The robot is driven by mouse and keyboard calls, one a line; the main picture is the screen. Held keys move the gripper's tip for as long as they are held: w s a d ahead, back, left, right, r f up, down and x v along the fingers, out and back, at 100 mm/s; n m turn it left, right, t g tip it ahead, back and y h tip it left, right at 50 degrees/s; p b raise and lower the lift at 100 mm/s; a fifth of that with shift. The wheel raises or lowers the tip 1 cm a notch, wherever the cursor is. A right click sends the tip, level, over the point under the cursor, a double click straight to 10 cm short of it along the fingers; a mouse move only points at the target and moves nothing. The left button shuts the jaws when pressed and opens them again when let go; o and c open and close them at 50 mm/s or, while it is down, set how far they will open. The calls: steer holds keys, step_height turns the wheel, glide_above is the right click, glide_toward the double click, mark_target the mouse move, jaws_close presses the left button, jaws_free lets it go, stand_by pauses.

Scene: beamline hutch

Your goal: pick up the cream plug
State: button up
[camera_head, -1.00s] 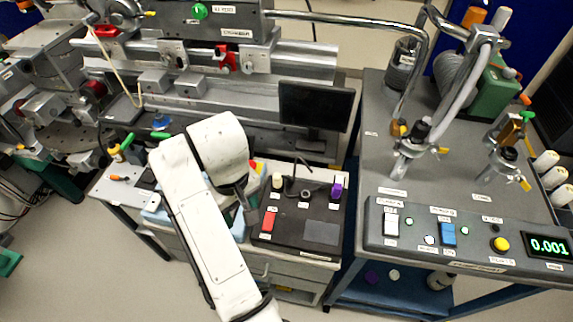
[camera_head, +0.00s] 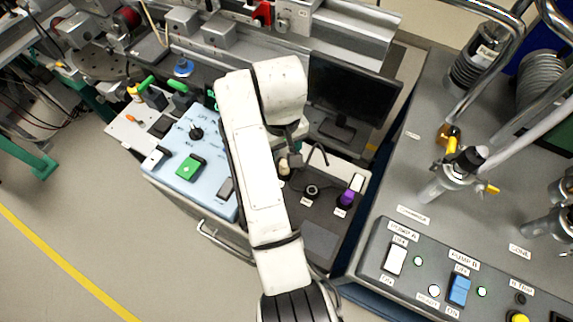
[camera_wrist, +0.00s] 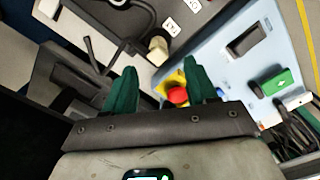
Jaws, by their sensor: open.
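The cream plug (camera_head: 284,167) stands on the dark panel (camera_head: 322,238), partly hidden by my arm in the head view. In the wrist view the cream plug (camera_wrist: 158,48) stands upright just beyond the fingertips, roughly centred between them. My gripper (camera_wrist: 161,68) is open, with its two green fingers spread apart and nothing between them at the tips. In the head view my gripper (camera_head: 294,158) is a small dark shape close beside the plug; the fingers are hard to make out there.
A purple plug (camera_head: 347,199) and a black round socket (camera_head: 312,191) are on the same panel. A red knob on yellow (camera_wrist: 177,95) lies close to the fingers. A light-blue control box (camera_head: 178,170) is left, a black monitor (camera_head: 345,90) behind, a grey pump console (camera_head: 450,215) right.

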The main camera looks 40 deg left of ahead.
steer(key=shift+d+f+p, duration=0.2)
steer(key=shift+f+p, duration=0.1)
steer(key=shift+f, duration=1.25)
steer(key=shift+d+f+p, duration=0.15)
steer(key=shift+f+p, duration=0.1)
steer(key=shift+f, duration=1.25)
jaws_close()
